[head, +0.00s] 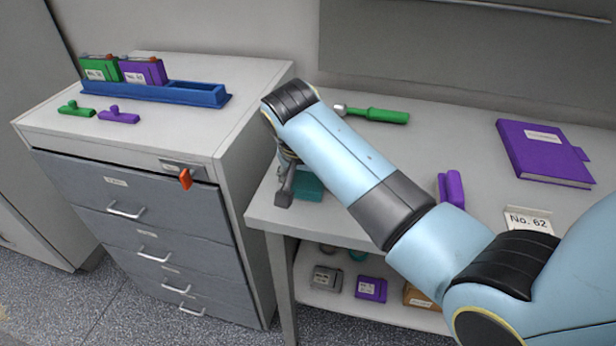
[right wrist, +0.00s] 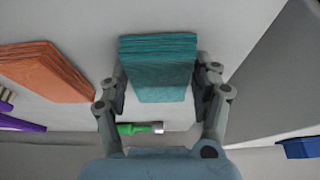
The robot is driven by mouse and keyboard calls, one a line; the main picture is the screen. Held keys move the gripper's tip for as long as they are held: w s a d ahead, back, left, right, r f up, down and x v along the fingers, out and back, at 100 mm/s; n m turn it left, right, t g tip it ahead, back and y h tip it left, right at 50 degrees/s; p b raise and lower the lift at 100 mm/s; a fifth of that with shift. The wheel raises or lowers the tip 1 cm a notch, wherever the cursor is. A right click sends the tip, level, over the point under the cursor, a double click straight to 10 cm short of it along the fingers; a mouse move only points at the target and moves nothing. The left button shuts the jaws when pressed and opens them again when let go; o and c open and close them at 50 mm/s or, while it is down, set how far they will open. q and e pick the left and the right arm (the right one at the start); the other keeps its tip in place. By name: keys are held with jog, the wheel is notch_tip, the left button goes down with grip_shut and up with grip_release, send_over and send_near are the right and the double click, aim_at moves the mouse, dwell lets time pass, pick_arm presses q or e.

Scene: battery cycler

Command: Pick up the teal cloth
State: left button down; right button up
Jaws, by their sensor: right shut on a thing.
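The teal cloth (head: 310,187) is a folded stack at the left end of the bench, partly hidden by my right arm and gripper. In the right wrist view the teal cloth (right wrist: 158,60) lies between the two fingers. My right gripper (head: 287,185) is at the cloth, pointing down. In the right wrist view my right gripper (right wrist: 163,78) is shut on the cloth, one finger at each side. Whether the cloth touches the bench top is not clear. My left gripper is not in view.
An orange cloth (right wrist: 48,70) lies beside the teal one. A green-handled tool (head: 375,115), a purple object (head: 451,188) and a purple binder (head: 543,152) are on the bench (head: 440,125). A drawer cabinet (head: 230,125) with a blue rack (head: 155,93) stands at left.

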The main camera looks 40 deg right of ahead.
aim_at(306, 180)
jog(key=shift+r, duration=0.4)
notch_tip(306, 180, up, 3)
jog(key=shift+w+f, duration=0.1)
jog(key=shift+f, duration=0.05)
jog(key=s+d+r, duration=0.7)
jog(key=d, duration=0.2)
jog(key=shift+s+r+b, duration=0.15)
jog(key=shift+s+b, duration=0.1)
jog(key=shift+b, duration=0.15)
